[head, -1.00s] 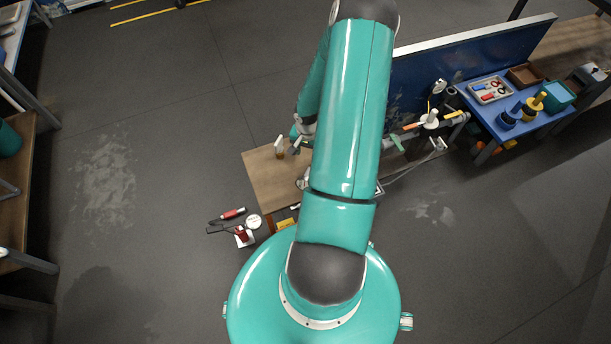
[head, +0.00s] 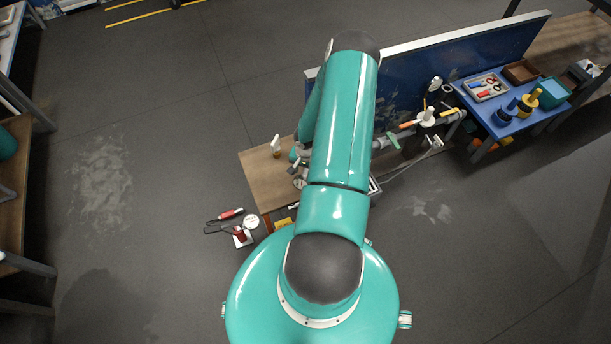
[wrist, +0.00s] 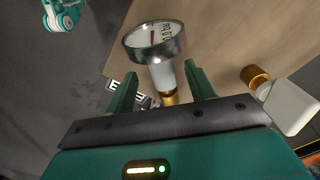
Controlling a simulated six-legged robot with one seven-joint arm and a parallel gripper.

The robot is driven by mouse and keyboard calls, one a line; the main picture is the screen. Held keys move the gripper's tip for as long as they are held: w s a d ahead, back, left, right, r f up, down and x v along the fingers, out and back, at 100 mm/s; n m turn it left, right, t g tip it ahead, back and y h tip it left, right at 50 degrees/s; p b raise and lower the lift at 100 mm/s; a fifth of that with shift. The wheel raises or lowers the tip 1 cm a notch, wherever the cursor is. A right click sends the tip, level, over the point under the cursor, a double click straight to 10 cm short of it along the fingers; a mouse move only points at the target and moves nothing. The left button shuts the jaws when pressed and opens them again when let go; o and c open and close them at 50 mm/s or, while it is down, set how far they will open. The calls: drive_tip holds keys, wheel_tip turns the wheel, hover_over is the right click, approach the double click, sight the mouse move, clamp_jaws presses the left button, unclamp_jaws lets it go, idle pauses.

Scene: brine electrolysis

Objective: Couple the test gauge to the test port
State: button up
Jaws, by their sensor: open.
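In the wrist view a gauge (wrist: 155,42) with a round white dial, grey rim, white stem and brass lower end stands on the wooden bench. My gripper (wrist: 161,88) is open, its two green fingers on either side of the gauge's stem. Gaps show between the stem and the fingers, so nothing is gripped. In the head view my arm hides most of the gripper. A pipe run with a white-topped fitting (head: 427,117) and an orange handle stands right of the arm. I cannot tell which fitting is the test port.
A white-and-brass piece (wrist: 289,103) lies right of my fingers in the wrist view. A blue table (head: 520,122) with trays is at the right. A red-handled tool (head: 230,213) lies at lower left.

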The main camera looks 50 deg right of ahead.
sight(305, 173)
wheel_tip(305, 173, down, 3)
drive_tip(key=shift+w+f, duration=0.1)
drive_tip(key=shift+f, duration=0.05)
clamp_jaws()
idle(0.4)
